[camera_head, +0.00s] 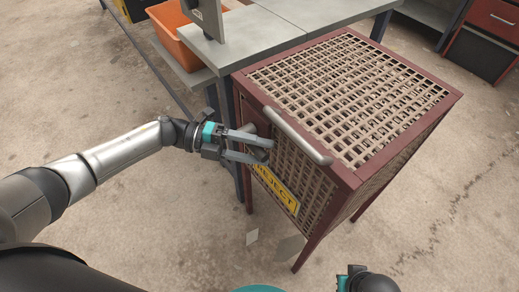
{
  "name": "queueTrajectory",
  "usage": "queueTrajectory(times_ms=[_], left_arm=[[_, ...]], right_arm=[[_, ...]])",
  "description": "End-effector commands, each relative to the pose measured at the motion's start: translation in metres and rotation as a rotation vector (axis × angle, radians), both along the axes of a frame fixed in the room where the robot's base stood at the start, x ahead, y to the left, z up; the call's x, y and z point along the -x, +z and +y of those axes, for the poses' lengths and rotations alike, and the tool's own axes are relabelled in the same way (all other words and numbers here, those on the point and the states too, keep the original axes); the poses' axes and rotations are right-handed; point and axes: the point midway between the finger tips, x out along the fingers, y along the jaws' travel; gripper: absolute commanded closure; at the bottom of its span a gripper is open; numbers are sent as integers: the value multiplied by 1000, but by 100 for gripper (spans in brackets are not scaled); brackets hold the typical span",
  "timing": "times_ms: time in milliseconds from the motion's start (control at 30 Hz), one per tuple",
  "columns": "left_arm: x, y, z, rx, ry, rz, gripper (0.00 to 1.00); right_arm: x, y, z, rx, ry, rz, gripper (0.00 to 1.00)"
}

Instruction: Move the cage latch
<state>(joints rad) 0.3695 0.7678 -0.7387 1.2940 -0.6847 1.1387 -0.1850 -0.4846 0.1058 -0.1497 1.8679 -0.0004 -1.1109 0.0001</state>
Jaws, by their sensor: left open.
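The cage (355,178) is a box with a dark red frame and tan mesh panels, standing on legs. A grey bar handle (297,136) runs along its upper front edge. A yellow sign reading partly "REJECT" (275,188) is on the front. My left gripper (270,152) is open at the upper left of the front, above the sign, its two fingers pointing right. A small grey part (262,128), possibly the latch, shows just behind the upper finger. The fingers hide much of this area, and I cannot tell whether they touch it. Part of my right gripper (343,282) shows at the bottom edge, fingertips unseen.
A grey workbench (240,38) stands behind the cage at the left, with an orange bin (178,36) and a grey panel (206,18). A red drawer unit (492,22) is at the far right. The concrete floor is clear to the right of the cage.

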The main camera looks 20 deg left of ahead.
Motion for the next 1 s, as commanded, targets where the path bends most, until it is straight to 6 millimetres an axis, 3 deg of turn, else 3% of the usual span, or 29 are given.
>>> queueTrajectory(times_ms=[333,867,1000], left_arm=[[-1,0,-4,0,1,-1,40],[-1,0,-4,0,1,-1,99],[-1,0,-4,0,1,-1,100]], right_arm=[[-3,4,0,-2,-1,-11,100],[-1,3,0,-1,-2,-7,100],[-1,3,0,-1,-2,-7,100]])
